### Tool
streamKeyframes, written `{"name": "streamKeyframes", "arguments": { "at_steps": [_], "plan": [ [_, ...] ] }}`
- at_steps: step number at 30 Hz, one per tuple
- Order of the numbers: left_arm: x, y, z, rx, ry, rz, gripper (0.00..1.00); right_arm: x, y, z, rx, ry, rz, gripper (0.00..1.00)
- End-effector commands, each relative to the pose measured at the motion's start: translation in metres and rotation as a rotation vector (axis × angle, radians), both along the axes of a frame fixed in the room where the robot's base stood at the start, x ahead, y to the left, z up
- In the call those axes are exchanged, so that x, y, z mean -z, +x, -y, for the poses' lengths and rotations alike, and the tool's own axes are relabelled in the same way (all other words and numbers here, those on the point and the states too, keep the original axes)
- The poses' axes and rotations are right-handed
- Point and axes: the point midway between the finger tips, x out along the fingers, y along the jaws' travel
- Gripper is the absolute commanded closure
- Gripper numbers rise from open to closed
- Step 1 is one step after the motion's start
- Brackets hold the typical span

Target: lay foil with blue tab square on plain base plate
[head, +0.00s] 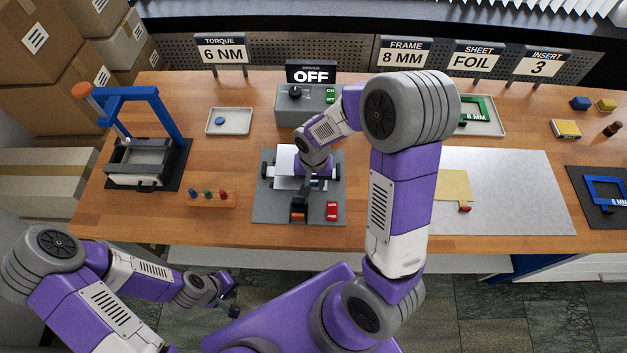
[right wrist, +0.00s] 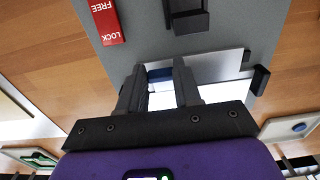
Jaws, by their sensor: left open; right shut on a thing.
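The plain base plate (head: 285,182) is a pale metal plate in the fixture on the grey board (head: 262,205) at the middle of the table. My right gripper (head: 313,182) is low over it, fingers pointing down. In the right wrist view the gripper (right wrist: 160,85) is shut on the foil's blue tab (right wrist: 160,73), which shows between the fingertips. A bright silvery sheet, apparently the foil (head: 284,156), lies over the plate; whether it touches or sits square I cannot tell. My left gripper (head: 230,299) is open and empty, in front of the table and away from it.
A red LOCK/FREE label (head: 332,210) and a black-and-orange latch (head: 299,208) are at the board's front. A yellow sheet with a red tab (head: 453,186) lies on the pale mat (head: 530,190). A blue press (head: 150,150) stands left. The driver box (head: 290,108) is behind.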

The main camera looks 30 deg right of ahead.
Motion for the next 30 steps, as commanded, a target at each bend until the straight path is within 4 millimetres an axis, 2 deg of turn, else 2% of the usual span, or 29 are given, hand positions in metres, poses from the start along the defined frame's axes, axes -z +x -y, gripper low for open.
{"name": "streamKeyframes", "arguments": {
  "at_steps": [4,5,9,17,22,26,30],
  "plan": [
    [0.006,0.000,0.000,0.000,0.000,0.000,0.57,0.006,0.000,0.000,0.000,0.000,0.000,0.97],
    [0.005,0.000,0.000,0.000,0.000,0.000,0.57,0.005,0.000,0.000,0.000,0.000,0.000,0.62],
    [0.004,0.000,0.000,0.000,0.000,0.000,0.57,0.004,0.000,0.000,0.000,0.000,0.000,0.41],
    [0.004,0.000,0.000,0.000,0.000,0.000,0.57,0.004,0.000,0.000,0.000,0.000,0.000,0.41],
    [-0.005,0.000,0.000,0.000,0.000,0.000,0.57,-0.005,0.000,0.000,0.000,0.000,0.000,0.41],
    [-0.009,0.000,0.000,0.000,0.000,0.000,0.57,-0.030,0.001,0.000,0.000,0.000,0.007,0.41],
    [-0.015,0.000,0.000,0.000,0.000,0.000,0.57,-0.063,0.002,0.000,0.001,0.002,0.008,0.41]
  ]
}}
